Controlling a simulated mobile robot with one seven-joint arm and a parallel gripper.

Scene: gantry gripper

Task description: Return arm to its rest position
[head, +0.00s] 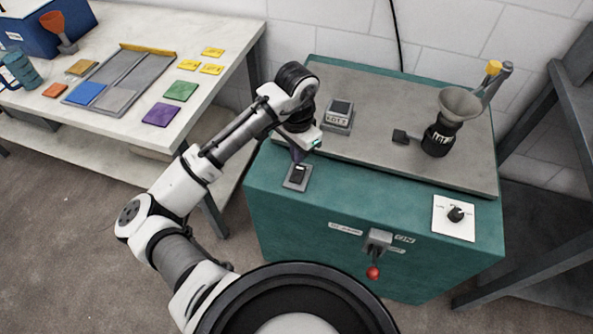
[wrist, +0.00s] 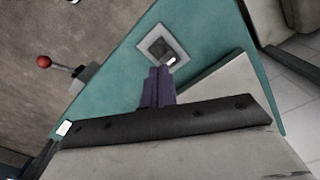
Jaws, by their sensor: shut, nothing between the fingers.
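My white and black arm reaches up and right from the bottom of the head view to the left end of a teal cabinet. My gripper (head: 298,155) points down just above a rocker switch (head: 298,174) on a grey plate on the cabinet's top. In the wrist view the purple fingers of my gripper (wrist: 161,72) are together with nothing between them. Their tips are close to the same switch (wrist: 166,51); I cannot tell whether they touch it.
The teal cabinet (head: 345,222) carries a small display box (head: 339,115), a black grinder with a funnel (head: 459,106), a dial (head: 455,214) and a red-knobbed lever (head: 374,271). A white table (head: 128,129) with coloured tiles stands left. Dark shelving (head: 560,150) stands right.

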